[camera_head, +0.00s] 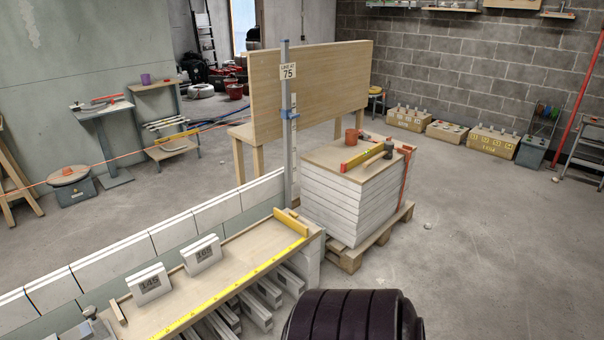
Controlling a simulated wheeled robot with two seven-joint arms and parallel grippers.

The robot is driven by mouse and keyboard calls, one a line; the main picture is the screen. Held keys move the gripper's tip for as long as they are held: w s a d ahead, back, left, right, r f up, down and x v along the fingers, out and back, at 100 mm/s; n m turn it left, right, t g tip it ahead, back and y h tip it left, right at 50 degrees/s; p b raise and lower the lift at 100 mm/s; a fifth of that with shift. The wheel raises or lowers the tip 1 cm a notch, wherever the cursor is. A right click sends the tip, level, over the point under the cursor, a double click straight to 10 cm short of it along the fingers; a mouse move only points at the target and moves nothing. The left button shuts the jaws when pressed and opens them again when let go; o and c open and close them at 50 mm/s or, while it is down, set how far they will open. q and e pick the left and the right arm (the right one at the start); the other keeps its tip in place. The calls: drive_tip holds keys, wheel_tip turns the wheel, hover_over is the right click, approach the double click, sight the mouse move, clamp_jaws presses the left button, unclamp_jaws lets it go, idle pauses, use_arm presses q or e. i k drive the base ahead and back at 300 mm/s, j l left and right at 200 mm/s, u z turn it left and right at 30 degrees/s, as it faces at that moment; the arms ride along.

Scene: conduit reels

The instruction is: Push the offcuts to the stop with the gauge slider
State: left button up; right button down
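Two white block offcuts stand upright on a wooden bench board (240,262). The near offcut (150,284) is marked 145, and the farther offcut (202,254) appears to read 165. They stand apart from each other. A yellow bar (291,222), which looks like a stop, lies across the board's far end, clear of both offcuts. A yellow measuring strip (230,291) runs along the board's right edge. A small wooden strip (118,311) and a grey metal piece (90,326) are at the near end; I cannot tell which is the gauge slider. Neither gripper is in view.
A low white block wall (168,236) runs along the board's left side. A grey post (287,130) with a 75 sign stands at the far end. A strapped stack of white boards (345,207) sits on a pallet beyond.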

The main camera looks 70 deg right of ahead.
sight(292, 221)
drive_tip(key=z, duration=2.35)
drive_tip(key=u, duration=0.5)
drive_tip(key=i+l+u, duration=0.35)
drive_tip(key=l+u, duration=0.35)
drive_tip(key=i+l+u, duration=0.2)
drive_tip(key=l+u, duration=0.2)
